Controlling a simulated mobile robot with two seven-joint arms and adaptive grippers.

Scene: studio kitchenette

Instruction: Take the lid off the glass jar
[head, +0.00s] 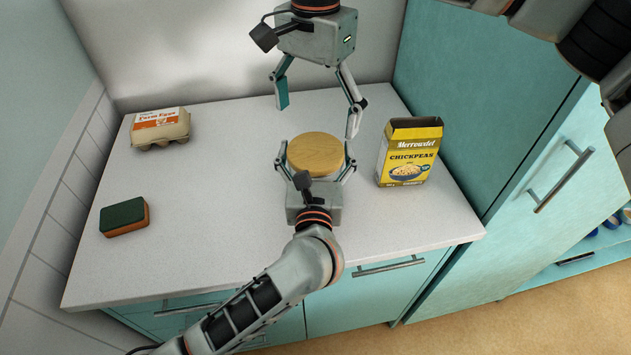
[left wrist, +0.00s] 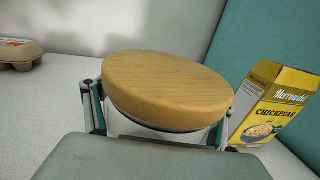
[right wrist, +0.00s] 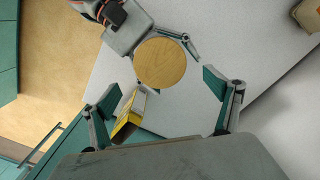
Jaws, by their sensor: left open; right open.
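The glass jar (left wrist: 150,130) stands upright on the counter, with its round wooden lid (head: 316,153) seated on top. In the head view the lid hides most of the jar. My left gripper (head: 317,163) is open, with one finger on either side of the jar below the lid; I cannot tell whether they touch the glass. The lid fills the middle of the left wrist view (left wrist: 165,85). My right gripper (head: 318,116) is open and empty, pointing down above and behind the jar. The lid also shows between and beyond its fingers in the right wrist view (right wrist: 160,63).
A yellow chickpeas box (head: 409,155) stands close to the right of the jar. An egg carton (head: 160,129) is at the back left and a green-and-orange sponge (head: 124,217) at the front left. A tall teal cabinet (head: 480,100) bounds the right side. The counter's left middle is clear.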

